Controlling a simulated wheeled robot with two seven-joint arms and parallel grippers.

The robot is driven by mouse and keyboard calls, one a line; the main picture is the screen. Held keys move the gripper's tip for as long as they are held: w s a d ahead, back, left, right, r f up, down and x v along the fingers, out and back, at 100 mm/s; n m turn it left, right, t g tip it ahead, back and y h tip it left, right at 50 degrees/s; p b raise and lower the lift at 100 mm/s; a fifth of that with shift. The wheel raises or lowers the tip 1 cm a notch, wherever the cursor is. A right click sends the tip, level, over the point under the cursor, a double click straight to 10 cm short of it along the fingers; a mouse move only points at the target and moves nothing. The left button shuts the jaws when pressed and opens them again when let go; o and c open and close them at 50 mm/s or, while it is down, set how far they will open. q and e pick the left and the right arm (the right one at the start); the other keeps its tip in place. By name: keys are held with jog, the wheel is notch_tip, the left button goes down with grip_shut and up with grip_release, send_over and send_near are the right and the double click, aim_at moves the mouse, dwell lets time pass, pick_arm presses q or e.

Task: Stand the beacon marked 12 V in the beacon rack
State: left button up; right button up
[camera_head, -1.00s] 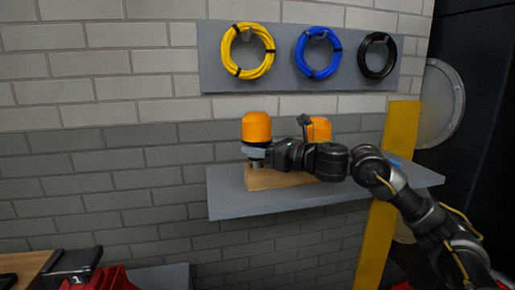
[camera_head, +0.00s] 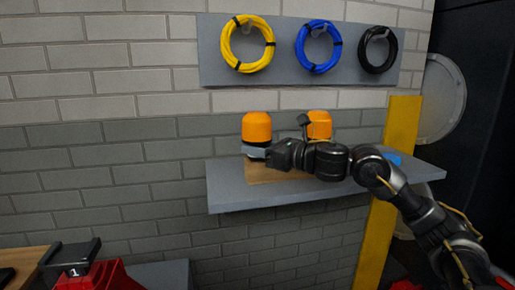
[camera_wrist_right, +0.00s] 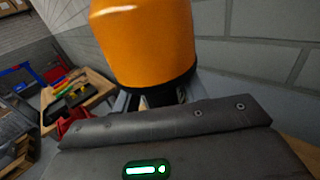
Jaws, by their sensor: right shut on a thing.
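My right gripper (camera_head: 256,153) is shut on an orange-domed beacon (camera_head: 257,128), held upright just above the left part of a wooden rack (camera_head: 262,174). The beacon also fills the top of the right wrist view (camera_wrist_right: 143,45), with a dark base under the dome. Its lower end is hidden by my gripper, so I cannot tell whether it is seated in the rack. A second orange beacon (camera_head: 319,122) stands further right, its lower part hidden behind my arm. No 12 V marking is legible on either. My left gripper is not in view.
The rack sits on a grey wall shelf (camera_head: 225,196). A blue item (camera_head: 393,158) lies at the shelf's right. Yellow, blue and black cable coils hang on a panel (camera_head: 215,75) above. A yellow post (camera_head: 400,120) stands at the right.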

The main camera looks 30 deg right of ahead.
jog(key=o, duration=1.4)
jog(key=shift+s+d+f, duration=0.1)
jog(key=shift+s+d, duration=0.05)
jog(key=shift+s, duration=0.05)
jog(key=b+v, duration=0.2)
jog(key=v, duration=0.7)
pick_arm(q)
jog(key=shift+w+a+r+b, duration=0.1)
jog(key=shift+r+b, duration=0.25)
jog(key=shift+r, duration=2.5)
pick_arm(e)
jog(key=shift+s+d, duration=0.3)
jog(key=shift+s, duration=0.3)
